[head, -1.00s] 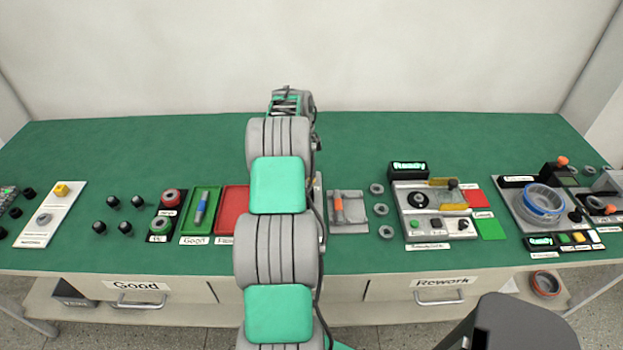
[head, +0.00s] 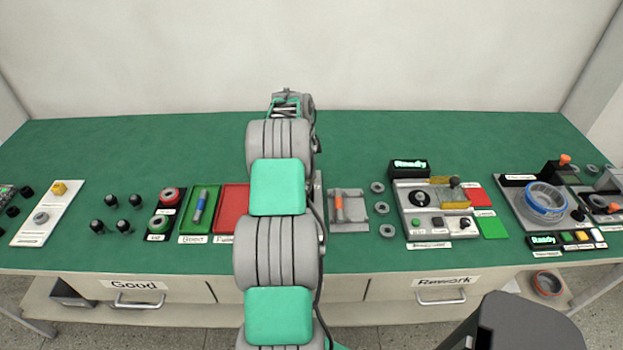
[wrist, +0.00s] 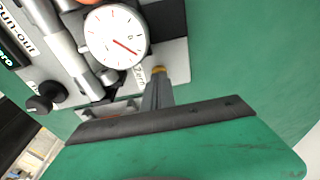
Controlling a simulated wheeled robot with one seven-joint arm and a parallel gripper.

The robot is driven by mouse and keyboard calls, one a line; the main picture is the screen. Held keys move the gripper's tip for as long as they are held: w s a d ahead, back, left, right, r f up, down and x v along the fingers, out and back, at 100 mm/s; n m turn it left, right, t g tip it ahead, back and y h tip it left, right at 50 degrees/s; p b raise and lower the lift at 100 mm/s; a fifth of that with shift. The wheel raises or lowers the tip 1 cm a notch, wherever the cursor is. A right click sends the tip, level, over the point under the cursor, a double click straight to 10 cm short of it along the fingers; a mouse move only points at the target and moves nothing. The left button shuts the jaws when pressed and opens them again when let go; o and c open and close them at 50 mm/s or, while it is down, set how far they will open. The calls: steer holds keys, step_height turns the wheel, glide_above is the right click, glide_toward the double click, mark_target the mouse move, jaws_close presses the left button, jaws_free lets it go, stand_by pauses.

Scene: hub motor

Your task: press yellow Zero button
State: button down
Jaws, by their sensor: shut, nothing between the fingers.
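The yellow Zero button (wrist: 158,70) shows in the wrist view as a small yellow piece at the edge of a light grey base, beside the "Zero" label (wrist: 138,75). My gripper (wrist: 158,83) is shut and empty. Its narrow fingertips reach up to the button and overlap its lower edge in the picture; I cannot tell if they touch. A white round dial gauge (wrist: 116,39) with a red needle stands left of the button. In the head view my arm hides the gripper, this button and the gauge.
A metal shaft (wrist: 58,40) and a black knob (wrist: 42,97) lie left of the gauge. Green bench top is clear right of the button. In the head view, red (head: 233,199) and green (head: 187,222) trays and a "Ready" station (head: 436,244) flank my arm.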

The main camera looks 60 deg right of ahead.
steer(key=shift+f, duration=0.25)
steer(key=shift+r, duration=0.15)
step_height(320, 180, up, 14)
steer(key=p, duration=0.7)
